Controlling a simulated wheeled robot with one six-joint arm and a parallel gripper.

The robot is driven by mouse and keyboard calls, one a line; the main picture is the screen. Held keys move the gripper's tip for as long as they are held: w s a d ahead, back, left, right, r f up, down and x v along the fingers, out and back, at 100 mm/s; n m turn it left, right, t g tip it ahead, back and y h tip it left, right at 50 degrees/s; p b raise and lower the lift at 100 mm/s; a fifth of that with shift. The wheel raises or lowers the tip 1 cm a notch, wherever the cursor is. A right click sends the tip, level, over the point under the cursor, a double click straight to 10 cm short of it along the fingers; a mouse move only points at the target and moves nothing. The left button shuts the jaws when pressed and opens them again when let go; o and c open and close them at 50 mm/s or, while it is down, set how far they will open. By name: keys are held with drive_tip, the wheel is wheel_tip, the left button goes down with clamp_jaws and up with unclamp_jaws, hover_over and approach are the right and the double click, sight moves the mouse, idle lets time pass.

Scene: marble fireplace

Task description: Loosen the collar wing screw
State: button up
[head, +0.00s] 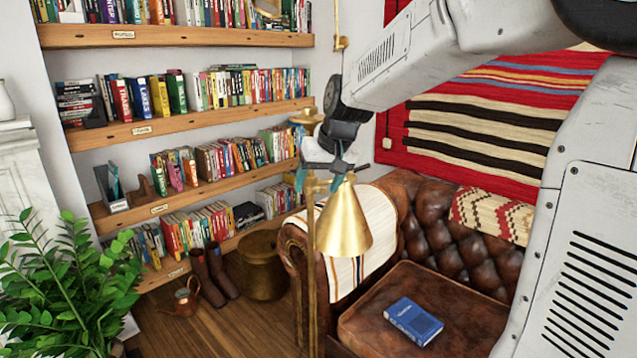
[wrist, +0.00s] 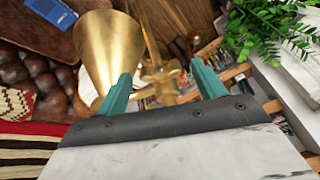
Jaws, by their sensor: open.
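The brass floor lamp has an upright pole (head: 312,265) and a cone shade (head: 344,225); the shade also shows in the wrist view (wrist: 106,48). My gripper (head: 320,178) is at the top of the pole, just above the shade. In the wrist view its two teal fingers (wrist: 162,85) are open and spread. The brass collar wing screw (wrist: 160,82) shows between them, apart from both fingers. I cannot tell how deep it sits between them. In the head view the collar and screw are mostly hidden by my gripper.
A brown leather sofa (head: 400,215) with a blue book (head: 413,321) stands right behind the lamp. Shelves (head: 190,125) full of books line the back wall. A green plant (head: 65,285), boots (head: 217,270) and a copper watering can (head: 184,299) stand at left.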

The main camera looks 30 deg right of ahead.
drive_tip(key=c, duration=1)
drive_tip(key=shift+a+h, duration=0.25)
drive_tip(key=shift+h, duration=0.65)
drive_tip(key=o, duration=1)
